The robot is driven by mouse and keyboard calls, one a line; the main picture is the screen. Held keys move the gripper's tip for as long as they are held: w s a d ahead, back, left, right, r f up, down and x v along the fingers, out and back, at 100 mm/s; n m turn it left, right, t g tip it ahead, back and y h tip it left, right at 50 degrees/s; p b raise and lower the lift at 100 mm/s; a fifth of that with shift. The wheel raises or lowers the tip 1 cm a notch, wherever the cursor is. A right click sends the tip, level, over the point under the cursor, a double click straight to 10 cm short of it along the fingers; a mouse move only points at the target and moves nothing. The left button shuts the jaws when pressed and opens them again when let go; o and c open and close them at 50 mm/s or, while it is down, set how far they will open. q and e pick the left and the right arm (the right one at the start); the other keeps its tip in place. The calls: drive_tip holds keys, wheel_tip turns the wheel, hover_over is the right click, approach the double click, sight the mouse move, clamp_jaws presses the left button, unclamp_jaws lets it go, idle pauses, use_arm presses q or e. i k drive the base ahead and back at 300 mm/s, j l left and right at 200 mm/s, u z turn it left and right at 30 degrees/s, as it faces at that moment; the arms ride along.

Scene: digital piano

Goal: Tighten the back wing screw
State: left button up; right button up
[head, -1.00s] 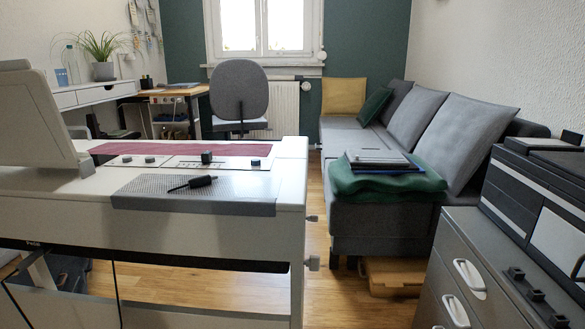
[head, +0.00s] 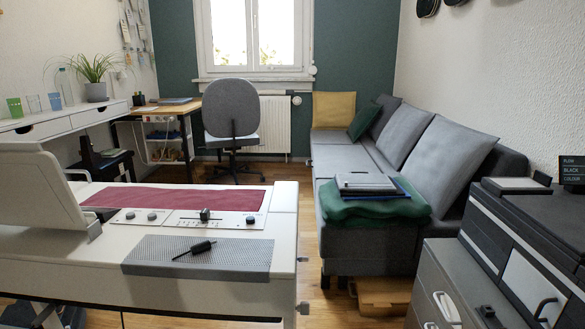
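The white digital piano (head: 283,215) fills the lower left of the head view, its right end facing the sofa. Two small grey knobs stick out from that right end. The farther one, which looks like the back wing screw (head: 303,260), is tiny, and how far it is screwed in cannot be told. The nearer wing screw (head: 303,308) sits lower in the picture, close to the bottom edge. Neither of my grippers is in view, and nothing touches either knob.
A black screwdriver-like tool (head: 195,250) lies on a grey mat (head: 150,258) on the piano. A grey sofa (head: 375,235) with a green blanket (head: 375,208) stands to the right. A grey cabinet (head: 450,270) stands at front right. A strip of wooden floor separates piano and sofa.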

sight(305, 307)
drive_tip(key=u, duration=1.4)
drive_tip(key=k+l+z, duration=0.2)
drive_tip(key=l+z, duration=0.15)
drive_tip(key=z, duration=0.15)
drive_tip(key=k+l+z, duration=0.1)
drive_tip(key=l+z, duration=0.35)
drive_tip(key=j, duration=0.1)
